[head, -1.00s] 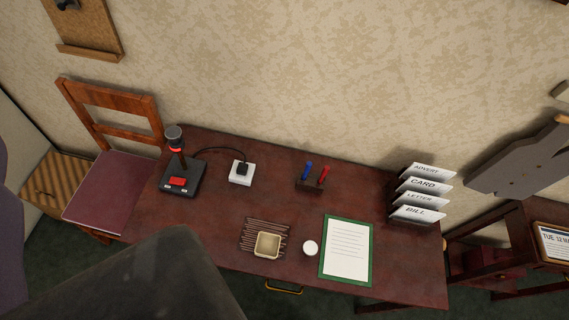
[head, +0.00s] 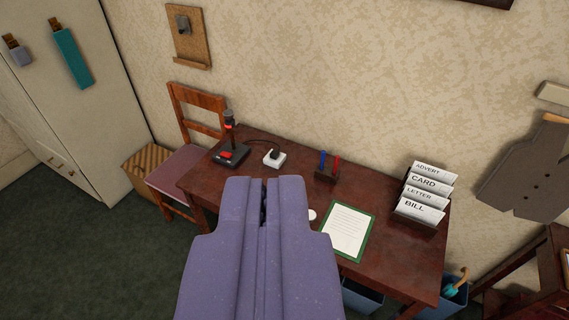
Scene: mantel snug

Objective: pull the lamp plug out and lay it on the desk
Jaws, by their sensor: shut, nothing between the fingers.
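The black lamp plug (head: 275,153) sits in a white socket block (head: 274,160) on the dark red desk (head: 397,254), near its back edge. My gripper (head: 264,184) is large and purple in the foreground. Its two fingers are together with nothing held. In the picture its tips are just below the socket block, apart from it. It hides the front left of the desk.
A holder with a blue and a red pen (head: 328,170), a green-edged sheet (head: 346,232) and a letter rack (head: 422,194) stand on the desk. A wooden chair (head: 197,111) is at the left. Blue bins (head: 361,296) stand below the desk.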

